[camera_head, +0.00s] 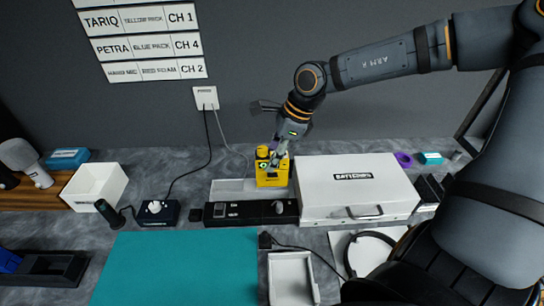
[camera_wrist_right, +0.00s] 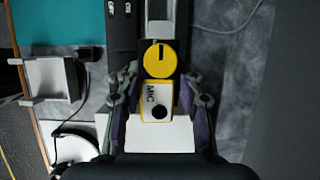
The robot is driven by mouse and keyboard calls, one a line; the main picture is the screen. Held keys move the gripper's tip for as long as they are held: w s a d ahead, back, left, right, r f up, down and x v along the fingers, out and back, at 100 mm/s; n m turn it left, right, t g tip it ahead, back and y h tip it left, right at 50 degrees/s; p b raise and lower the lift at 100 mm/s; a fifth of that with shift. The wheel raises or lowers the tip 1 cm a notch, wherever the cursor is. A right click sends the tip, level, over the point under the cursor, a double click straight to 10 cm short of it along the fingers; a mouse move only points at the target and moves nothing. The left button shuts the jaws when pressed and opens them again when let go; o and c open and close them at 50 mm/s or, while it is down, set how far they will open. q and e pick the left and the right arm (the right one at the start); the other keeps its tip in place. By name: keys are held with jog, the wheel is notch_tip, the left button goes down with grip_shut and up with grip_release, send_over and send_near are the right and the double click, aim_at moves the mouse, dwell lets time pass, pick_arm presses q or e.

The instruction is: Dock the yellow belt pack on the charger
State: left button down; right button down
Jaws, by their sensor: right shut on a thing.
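The yellow belt pack (camera_head: 272,176) is upright at the back of the counter, just left of the white case. My right gripper (camera_head: 281,155) comes down on it from above. In the right wrist view the pack (camera_wrist_right: 158,101) sits between both fingers of the gripper (camera_wrist_right: 158,108), which is shut on it. Its yellow knob, black button and MIC label face the camera. The pack is in line with a pale, narrow tray (camera_head: 228,187), behind a black strip (camera_head: 240,213) with white labels. Which of these is the charger, and whether the pack's underside touches anything, I cannot tell. My left gripper is out of view.
The white BATTERIES case (camera_head: 352,180) stands close right of the pack. A small black box with a white knob (camera_head: 155,211) and a white bin (camera_head: 94,185) are to the left. A teal mat (camera_head: 175,262) and a white tray (camera_head: 291,279) lie in front.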

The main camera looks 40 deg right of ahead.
dwell(0.4)
jog(key=shift+b, duration=0.45)
dwell(0.5)
jog(key=shift+f+b, duration=2.65)
jog(key=shift+f, duration=0.15)
jog(key=c, duration=0.8)
grip_release()
jog(key=shift+r, duration=0.1)
